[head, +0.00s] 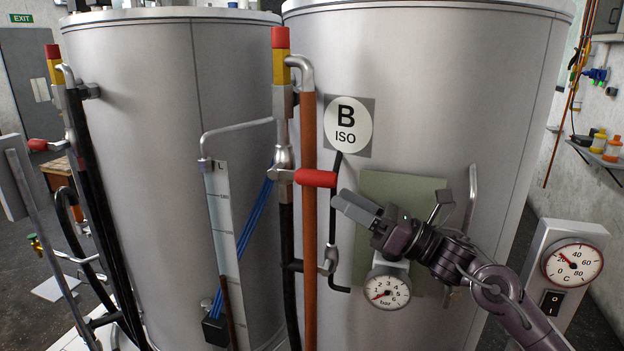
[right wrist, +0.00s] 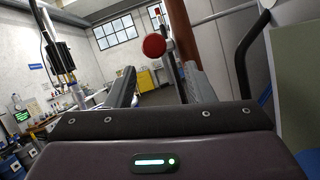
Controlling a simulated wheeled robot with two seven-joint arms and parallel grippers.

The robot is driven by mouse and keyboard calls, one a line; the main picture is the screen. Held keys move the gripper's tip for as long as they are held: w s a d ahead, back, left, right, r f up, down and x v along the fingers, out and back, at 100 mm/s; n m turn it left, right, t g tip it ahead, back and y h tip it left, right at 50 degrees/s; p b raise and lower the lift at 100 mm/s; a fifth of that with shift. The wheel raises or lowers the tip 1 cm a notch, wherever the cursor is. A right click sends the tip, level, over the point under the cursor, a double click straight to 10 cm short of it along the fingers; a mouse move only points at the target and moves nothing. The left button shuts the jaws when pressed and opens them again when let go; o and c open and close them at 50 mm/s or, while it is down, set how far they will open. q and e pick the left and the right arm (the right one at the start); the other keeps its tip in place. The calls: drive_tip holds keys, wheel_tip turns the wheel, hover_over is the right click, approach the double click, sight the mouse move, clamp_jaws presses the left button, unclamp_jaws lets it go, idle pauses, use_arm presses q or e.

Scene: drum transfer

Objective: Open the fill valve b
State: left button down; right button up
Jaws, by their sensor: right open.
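The fill valve on drum B has a red lever handle (head: 316,178). The handle lies level, pointing right from the valve body on the black pipe, across the brown pipe. The drum carries a round "B ISO" label (head: 347,122) above it. My right gripper (head: 350,205) is just right of and below the handle, with its fingers pointing left toward it. In the right wrist view the fingers (right wrist: 160,85) stand apart with nothing between them. The red handle end (right wrist: 154,46) shows beyond them, between their directions. My left gripper is not in view.
A pressure gauge (head: 387,290) sits below my right gripper, and a temperature gauge (head: 573,264) stands at right. The brown pipe (head: 309,240) and a black bent pipe run close to the handle. Another drum (head: 150,130) with its own red lever (head: 40,145) is at left.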

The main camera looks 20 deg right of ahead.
sight(313, 179)
drive_tip(key=shift+n, duration=0.4)
drive_tip(key=p+x, duration=0.2)
drive_tip(key=x, duration=0.1)
drive_tip(key=r+p+x, duration=0.1)
drive_tip(key=p+x, duration=0.1)
drive_tip(key=x, duration=0.1)
drive_tip(key=shift+s, duration=0.15)
drive_tip(key=shift+x, duration=0.8)
drive_tip(key=shift+a+f, duration=0.15)
drive_tip(key=shift+f, duration=0.05)
drive_tip(key=shift+c, duration=0.4)
clamp_jaws()
